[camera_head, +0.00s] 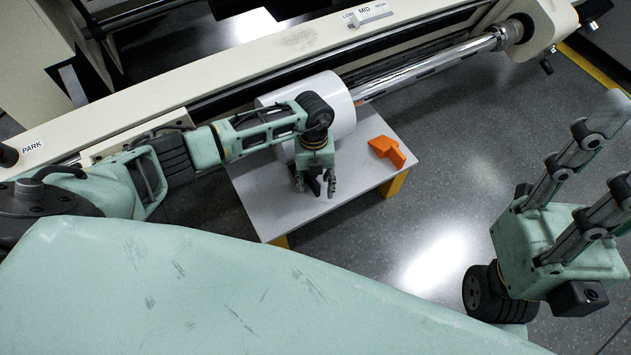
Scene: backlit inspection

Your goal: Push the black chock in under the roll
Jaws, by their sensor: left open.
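The white roll (337,94) lies at the back edge of a small low table (279,216), in front of the machine and in line with a shiny shaft. My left gripper (315,186) points down over the table just in front of the roll, its fingers apart. A small dark piece (314,185) shows between the fingers; it may be the black chock, but the gripper hides most of it and I cannot tell whether it touches the roll. My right gripper (603,160) is raised at the far right, fingers apart and empty, away from the table.
An orange wedge-shaped block (387,151) lies on the table to the right of the roll. The long machine with the steel shaft (430,66) runs behind the table. The table top's front right part is clear.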

